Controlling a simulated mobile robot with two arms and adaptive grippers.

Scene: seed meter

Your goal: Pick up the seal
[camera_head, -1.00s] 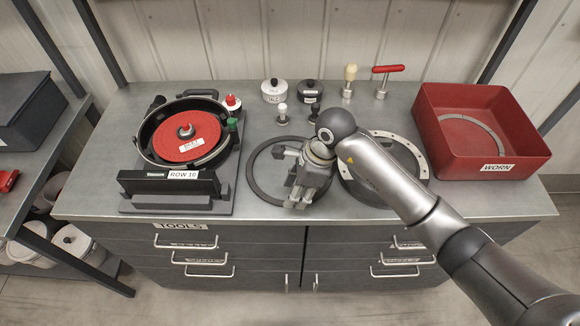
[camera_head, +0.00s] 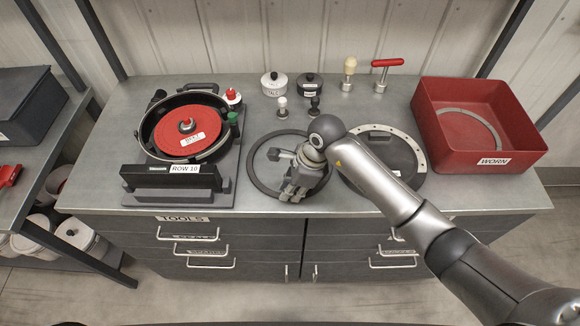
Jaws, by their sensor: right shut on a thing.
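The seal (camera_head: 251,172), a thin dark ring, lies on the grey bench between the seed meter and a round cover. My right gripper (camera_head: 290,194) points down at the front part of the ring and is shut on it. The fingers and wrist hide part of the ring's front and right side. The ring looks flat at bench height; I cannot tell whether it is off the surface. My left gripper is not in view.
The seed meter with a red disc (camera_head: 172,127) stands left, behind the ROW 10 block (camera_head: 183,169). The round cover (camera_head: 408,180) lies close on the right. A red WORN bin (camera_head: 440,150) holds another ring. Pots (camera_head: 272,86) and small handled tools (camera_head: 348,76) stand behind.

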